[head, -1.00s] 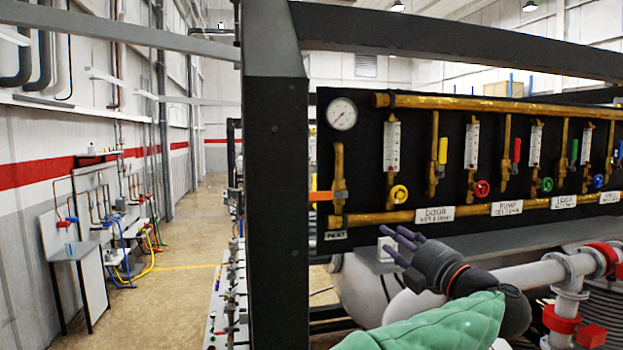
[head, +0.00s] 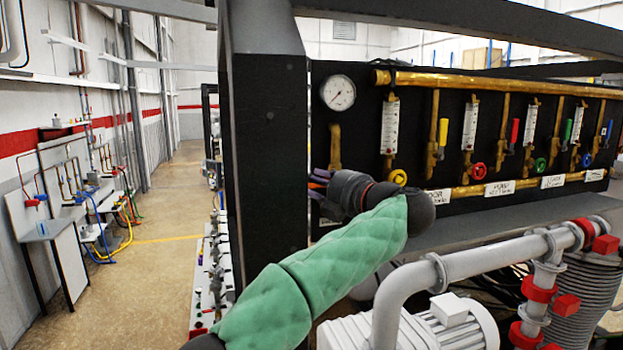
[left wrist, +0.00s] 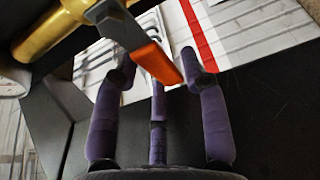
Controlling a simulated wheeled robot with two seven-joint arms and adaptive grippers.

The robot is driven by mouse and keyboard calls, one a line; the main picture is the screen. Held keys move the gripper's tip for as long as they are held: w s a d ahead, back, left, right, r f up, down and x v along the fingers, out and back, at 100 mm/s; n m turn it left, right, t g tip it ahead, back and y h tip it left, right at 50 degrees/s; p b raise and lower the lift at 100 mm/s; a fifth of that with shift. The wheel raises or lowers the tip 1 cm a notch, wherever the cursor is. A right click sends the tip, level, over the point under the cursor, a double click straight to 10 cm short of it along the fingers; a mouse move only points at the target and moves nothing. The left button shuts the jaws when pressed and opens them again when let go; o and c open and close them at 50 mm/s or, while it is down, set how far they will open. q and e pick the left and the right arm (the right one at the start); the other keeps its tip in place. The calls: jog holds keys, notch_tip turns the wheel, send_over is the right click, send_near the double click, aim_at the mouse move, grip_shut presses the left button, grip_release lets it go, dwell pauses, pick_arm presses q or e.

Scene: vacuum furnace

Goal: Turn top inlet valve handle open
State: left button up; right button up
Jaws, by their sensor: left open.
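The inlet valve handle is an orange-sleeved lever (left wrist: 158,63) on a brass pipe (left wrist: 55,28), seen close up in the left wrist view. The lever reaches down and right into the space between my left fingers. My left gripper (left wrist: 161,73) is open, with its purple fingers spread around the lever's end. Contact cannot be told. In the head view my left gripper (head: 318,182) is at the left end of the black panel, below the gauge (head: 338,92). It mostly hides the handle there. My right gripper is in no view.
A dark frame post (head: 267,150) stands just left of my left gripper. Several valves with coloured handles, such as a yellow knob (head: 398,177), line the panel to the right. Grey pipework (head: 490,262) and a motor (head: 450,325) sit below.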

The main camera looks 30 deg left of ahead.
pick_arm(q)
jog(key=shift+w+a, duration=0.15)
jog(key=shift+a, duration=0.1)
jog(key=shift+w+a, duration=0.1)
jog(key=shift+a, duration=0.25)
jog(key=shift+d, duration=0.1)
grip_shut()
